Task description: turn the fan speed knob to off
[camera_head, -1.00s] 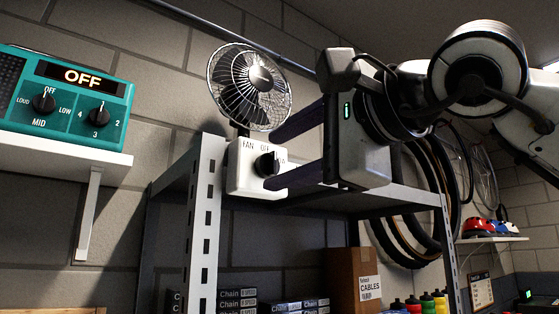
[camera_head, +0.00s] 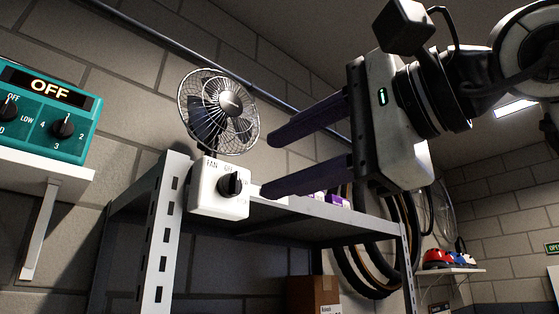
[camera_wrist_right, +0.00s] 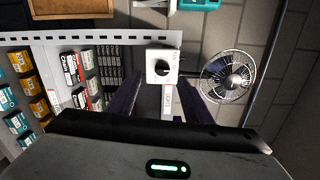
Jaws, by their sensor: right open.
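The fan (camera_head: 218,112) stands on a white base box (camera_head: 218,190) at the left end of the metal shelf. The box's black fan knob (camera_head: 231,185) faces out beside partly readable labels, "FAN" and "OFF"; its exact setting is hard to tell. My right gripper (camera_head: 266,166) is open and empty, its two dark fingers to the right of the knob and apart from it. In the right wrist view the knob (camera_wrist_right: 162,68) lies beyond the fingertips (camera_wrist_right: 166,84), roughly between them. My left gripper is not in view.
Tires (camera_head: 365,255) hang at right. A cardboard box (camera_head: 313,292) is below.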

